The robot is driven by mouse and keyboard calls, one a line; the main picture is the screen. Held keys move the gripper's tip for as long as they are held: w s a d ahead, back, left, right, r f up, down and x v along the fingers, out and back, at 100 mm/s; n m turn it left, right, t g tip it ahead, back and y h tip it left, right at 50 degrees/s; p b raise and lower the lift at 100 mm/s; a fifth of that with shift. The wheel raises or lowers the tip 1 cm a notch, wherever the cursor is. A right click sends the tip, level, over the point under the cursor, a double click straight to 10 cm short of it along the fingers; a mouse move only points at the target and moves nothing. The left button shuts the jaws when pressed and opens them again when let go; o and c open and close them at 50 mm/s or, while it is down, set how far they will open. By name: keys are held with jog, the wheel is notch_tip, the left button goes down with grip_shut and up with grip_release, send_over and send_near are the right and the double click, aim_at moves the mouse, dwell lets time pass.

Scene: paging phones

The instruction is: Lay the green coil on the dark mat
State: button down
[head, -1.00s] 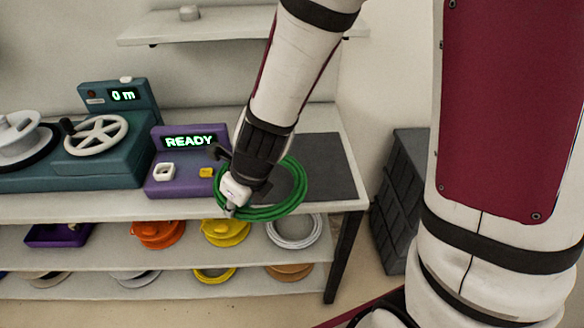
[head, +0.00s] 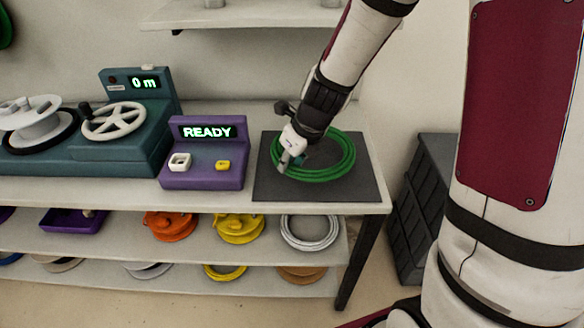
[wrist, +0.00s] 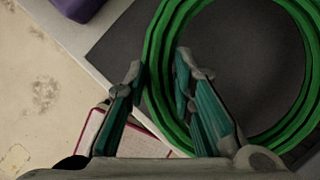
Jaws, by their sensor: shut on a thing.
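The green coil (head: 340,172) is over the dark mat (head: 268,190) at the right end of the bench, within the mat's outline in the head view. My gripper (head: 287,162) is shut on the coil's left side. In the wrist view the fingers of my gripper (wrist: 160,82) stand on either side of the green strands (wrist: 155,50), and the dark mat (wrist: 245,60) shows through the ring. I cannot tell whether the coil touches the mat or hangs just above it.
A purple device (head: 205,170) reading READY stands just left of the mat. A teal winder (head: 120,140) reading 0 m is farther left. Shelves below hold several coils and spools. A dark crate (head: 425,200) stands right of the bench.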

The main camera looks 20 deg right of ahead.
jog(key=shift+w+d+f, duration=0.1)
jog(key=shift+w+d, duration=0.45)
jog(key=shift+w, duration=0.05)
jog(key=shift+f+b, duration=0.7)
jog(key=shift+f, duration=1.05)
jog(key=c, duration=1.4)
grip_release()
jog(key=shift+o, duration=0.2)
jog(key=p+v, duration=0.3)
jog(key=v, duration=0.9)
jog(key=shift+r+p, duration=0.1)
jog(key=shift+p, duration=0.2)
